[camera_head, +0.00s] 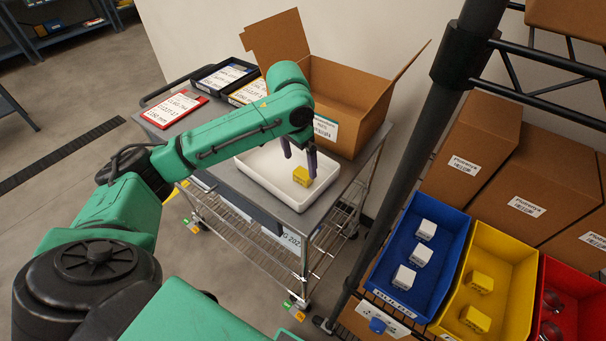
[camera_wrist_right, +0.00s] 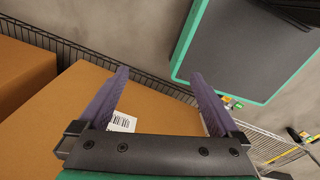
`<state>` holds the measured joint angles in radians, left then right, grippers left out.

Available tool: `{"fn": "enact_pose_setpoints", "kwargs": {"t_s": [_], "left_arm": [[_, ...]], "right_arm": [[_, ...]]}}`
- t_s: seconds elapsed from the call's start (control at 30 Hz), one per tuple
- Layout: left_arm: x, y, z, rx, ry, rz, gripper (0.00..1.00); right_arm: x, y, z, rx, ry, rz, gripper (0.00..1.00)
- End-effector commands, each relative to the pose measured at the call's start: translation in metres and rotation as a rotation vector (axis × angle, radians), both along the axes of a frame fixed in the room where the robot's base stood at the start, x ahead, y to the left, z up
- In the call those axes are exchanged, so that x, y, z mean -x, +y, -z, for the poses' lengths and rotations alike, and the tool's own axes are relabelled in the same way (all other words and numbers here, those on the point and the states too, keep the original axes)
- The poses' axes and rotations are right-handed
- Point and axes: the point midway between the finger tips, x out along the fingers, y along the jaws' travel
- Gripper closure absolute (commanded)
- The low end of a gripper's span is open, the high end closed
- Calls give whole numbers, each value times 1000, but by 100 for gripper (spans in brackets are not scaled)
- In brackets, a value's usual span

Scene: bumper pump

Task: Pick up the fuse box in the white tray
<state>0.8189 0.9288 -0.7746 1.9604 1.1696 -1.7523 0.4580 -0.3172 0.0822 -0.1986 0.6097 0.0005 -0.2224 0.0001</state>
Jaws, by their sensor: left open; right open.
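The white tray (camera_head: 262,182) lies on the grey top of a wheeled cart. A small yellow fuse box (camera_head: 302,176) sits in the tray, toward its right side. My left gripper (camera_head: 299,166) points down over the tray, right at the fuse box, with its dark fingers open. One finger partly overlaps the box in the picture; I cannot tell whether they touch. My right gripper (camera_wrist_right: 158,100) is open and empty in the right wrist view, above a cardboard box (camera_wrist_right: 85,105).
An open cardboard box (camera_head: 345,90) stands on the cart behind the tray. A red-edged label board (camera_head: 172,108) and dark bins lie at the cart's left. Blue (camera_head: 385,255), yellow (camera_head: 520,262) and red bins are on the right, near a black post (camera_head: 425,135).

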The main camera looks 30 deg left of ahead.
Motion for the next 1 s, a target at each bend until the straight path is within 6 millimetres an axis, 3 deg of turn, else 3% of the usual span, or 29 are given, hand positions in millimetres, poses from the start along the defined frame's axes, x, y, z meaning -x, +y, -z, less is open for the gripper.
{"fn": "enact_pose_setpoints", "kwargs": {"t_s": [0.33,0.57,0.8,1.0], "left_arm": [[-7,-3,54,-1,0,1,0],[-8,-3,58,-1,-1,2,0],[-8,-3,58,-1,-1,2,91],[-8,-3,57,0,-2,1,92]], "right_arm": [[-27,3,-15,-5,-44,-1,1],[-21,4,-13,-8,-35,-2,1],[-18,5,-13,-7,-30,-2,1],[-18,5,-13,-7,-29,-2,1]]}}
